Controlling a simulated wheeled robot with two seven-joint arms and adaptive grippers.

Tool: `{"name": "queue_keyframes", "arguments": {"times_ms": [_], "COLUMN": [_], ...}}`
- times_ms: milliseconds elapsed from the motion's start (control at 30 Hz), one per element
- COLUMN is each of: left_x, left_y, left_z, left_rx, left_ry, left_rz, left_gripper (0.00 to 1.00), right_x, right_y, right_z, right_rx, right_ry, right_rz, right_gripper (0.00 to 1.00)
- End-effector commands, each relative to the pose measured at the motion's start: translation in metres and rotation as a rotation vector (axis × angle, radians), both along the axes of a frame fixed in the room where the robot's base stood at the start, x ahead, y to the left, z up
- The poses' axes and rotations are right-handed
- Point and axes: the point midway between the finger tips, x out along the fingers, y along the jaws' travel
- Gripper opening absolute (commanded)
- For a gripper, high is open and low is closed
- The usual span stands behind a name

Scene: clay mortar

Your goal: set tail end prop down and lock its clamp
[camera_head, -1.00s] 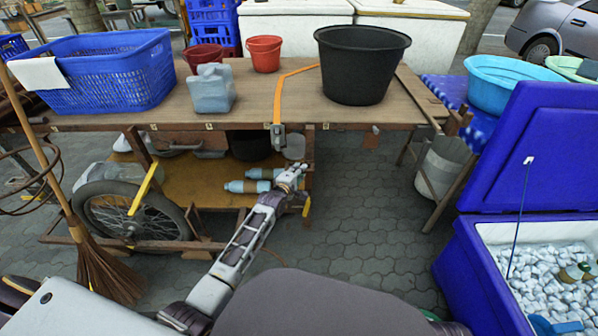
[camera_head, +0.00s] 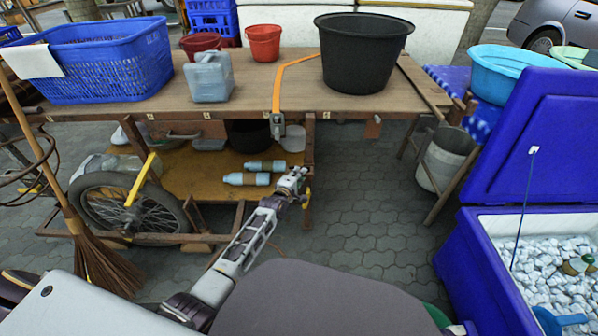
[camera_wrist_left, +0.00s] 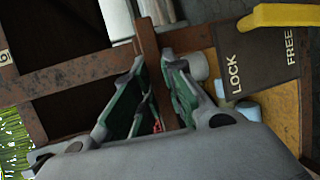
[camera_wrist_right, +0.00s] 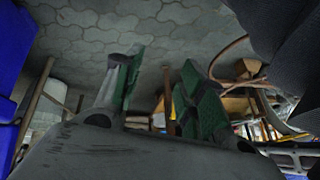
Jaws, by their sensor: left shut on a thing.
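My left gripper (camera_head: 297,178) is at the right end of the wooden cart. In the left wrist view, its green-padded fingers (camera_wrist_left: 160,85) are shut on a brown wooden post, the tail end prop (camera_wrist_left: 150,50), which runs between them. In the head view the prop (camera_head: 309,150) is partly behind the gripper, and its foot is hard to make out. The yellow clamp lever (camera_wrist_left: 288,14) is beside a dark plate (camera_wrist_left: 258,62) marked LOCK and FREE. My right gripper (camera_wrist_right: 155,85) is open and empty above the paving; it is not seen in the head view.
The cart top (camera_head: 240,97) carries a blue basket (camera_head: 105,65), a grey jug (camera_head: 208,83), red buckets and a black tub (camera_head: 363,60). A broom (camera_head: 90,250) leans at left. A blue ice chest (camera_head: 480,280) stands at right. Paving (camera_head: 370,200) between is clear.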

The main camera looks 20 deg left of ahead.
Motion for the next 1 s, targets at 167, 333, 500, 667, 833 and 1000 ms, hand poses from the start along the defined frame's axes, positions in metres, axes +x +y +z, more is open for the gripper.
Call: {"name": "queue_keyframes", "arguments": {"times_ms": [167,333,500,667,833,1000], "left_x": [0.000,0.000,0.000,0.000,0.000,0.000], "left_y": [-0.001,-0.001,0.000,0.000,0.000,0.000], "left_z": [-0.021,-0.032,-0.034,-0.034,-0.034,-0.033], "left_rx": [0.001,0.000,0.000,0.000,0.000,0.000], "left_ry": [0.002,0.002,0.001,0.002,0.002,0.001], "left_rz": [-0.001,-0.001,0.000,0.000,0.000,0.000], "left_gripper": [0.00,0.00,0.00,0.00,0.26,0.34], "right_x": [0.000,0.001,0.002,0.002,0.002,0.003], "right_y": [0.004,0.006,0.006,0.007,0.006,0.006], "right_z": [-0.022,-0.034,-0.036,-0.035,-0.035,-0.035], "right_rx": [0.028,0.049,0.055,0.055,0.055,0.055], "right_ry": [-0.025,-0.046,-0.055,-0.055,-0.055,-0.055], "right_rz": [-0.014,-0.026,-0.030,-0.029,-0.029,-0.029], "right_gripper": [0.40,0.40,0.40,0.40,0.40,0.40]}}
